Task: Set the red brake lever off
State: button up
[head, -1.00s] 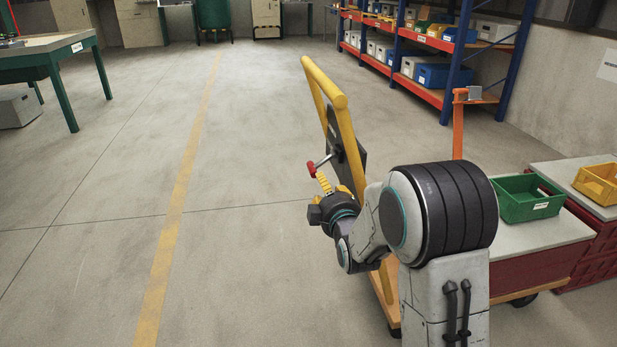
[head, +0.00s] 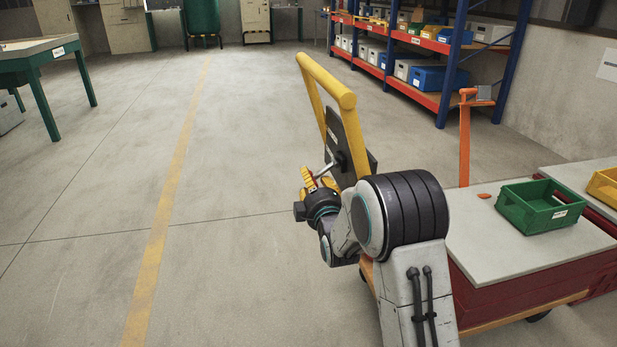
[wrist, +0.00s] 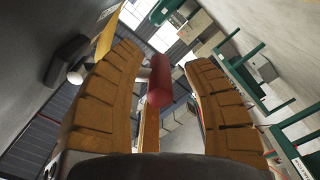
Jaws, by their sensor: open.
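In the head view the lever's metal arm (head: 329,165) comes off a dark plate (head: 346,143) on the trolley's yellow push frame (head: 326,78); the red grip is hidden there behind my fingers. My gripper (head: 308,179) is open at the lever's end, and in the wrist view its fingers (wrist: 163,62) stand apart on both sides of the grip.
The trolley's grey top (head: 480,248) carries a green bin (head: 540,208). An orange post (head: 465,145) stands behind it. Blue-and-orange shelving (head: 440,90) is at the back right, a green table (head: 40,85) at the left. The floor left of the trolley is clear.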

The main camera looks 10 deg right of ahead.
jog(key=shift+w+b, duration=0.3)
jog(key=shift+w, duration=1.5)
jog(key=shift+c, duration=0.3)
grip_shut()
